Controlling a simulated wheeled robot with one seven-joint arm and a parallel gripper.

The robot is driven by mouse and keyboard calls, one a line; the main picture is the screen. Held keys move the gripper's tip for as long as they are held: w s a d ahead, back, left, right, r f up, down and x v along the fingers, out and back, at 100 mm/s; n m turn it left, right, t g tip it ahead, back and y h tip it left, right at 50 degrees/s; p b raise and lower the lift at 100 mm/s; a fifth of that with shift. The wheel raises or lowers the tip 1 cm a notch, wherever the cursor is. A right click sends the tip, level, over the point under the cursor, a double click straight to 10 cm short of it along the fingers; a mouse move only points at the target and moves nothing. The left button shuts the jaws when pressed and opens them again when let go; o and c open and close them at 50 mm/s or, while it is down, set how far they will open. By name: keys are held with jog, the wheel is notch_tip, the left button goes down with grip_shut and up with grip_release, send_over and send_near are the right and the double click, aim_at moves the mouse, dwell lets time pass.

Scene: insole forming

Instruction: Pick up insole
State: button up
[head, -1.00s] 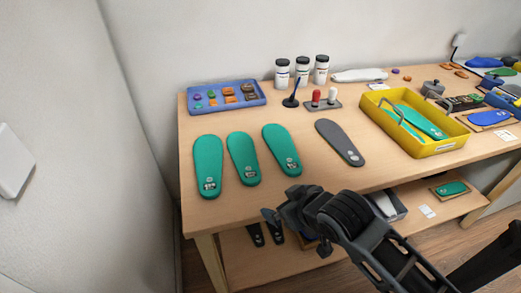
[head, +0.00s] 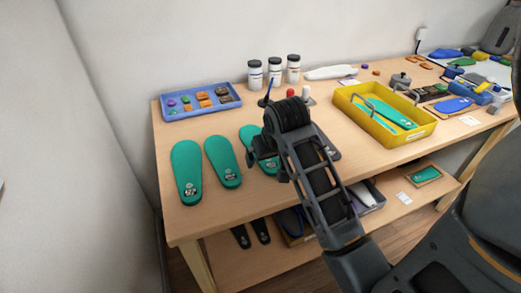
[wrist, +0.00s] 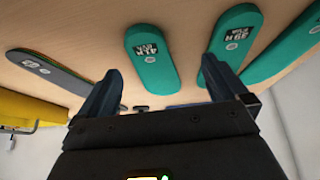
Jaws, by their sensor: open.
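Three green insoles lie in a row on the table: the left one (head: 186,170), the middle one (head: 222,160) and the right one (head: 249,134), which my arm partly covers. A dark grey insole (head: 331,150) is mostly hidden behind my arm. My gripper (head: 262,158) is open and empty over the right green insole. In the wrist view my gripper (wrist: 160,75) has its fingers spread, with the green insole marked 41R (wrist: 150,52) showing between them. The right finger overlaps the insole marked 39R (wrist: 234,42) in the picture. I see no contact.
A blue tray (head: 166,115) of small parts stands at the back left. White jars (head: 275,71) and a small stand are behind my arm. A yellow tray (head: 409,138) holding green insoles is to the right.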

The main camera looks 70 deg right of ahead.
aim_at(268, 161)
jog(key=shift+s+d+r+m+g+y, duration=0.1)
jog(key=shift+d+r+m+g+y, duration=0.4)
jog(key=shift+d+r, duration=0.55)
jog(key=shift+d+p+x, duration=0.15)
jog(key=shift+p+x, duration=0.1)
jog(key=shift+x, duration=1.7)
jog(key=shift+d+p+x, duration=0.1)
jog(key=shift+p+x, duration=0.15)
jog(key=shift+x, duration=1.7)
jog(key=shift+r, duration=0.15)
jog(key=shift+c, duration=0.3)
jog(key=c, duration=1)
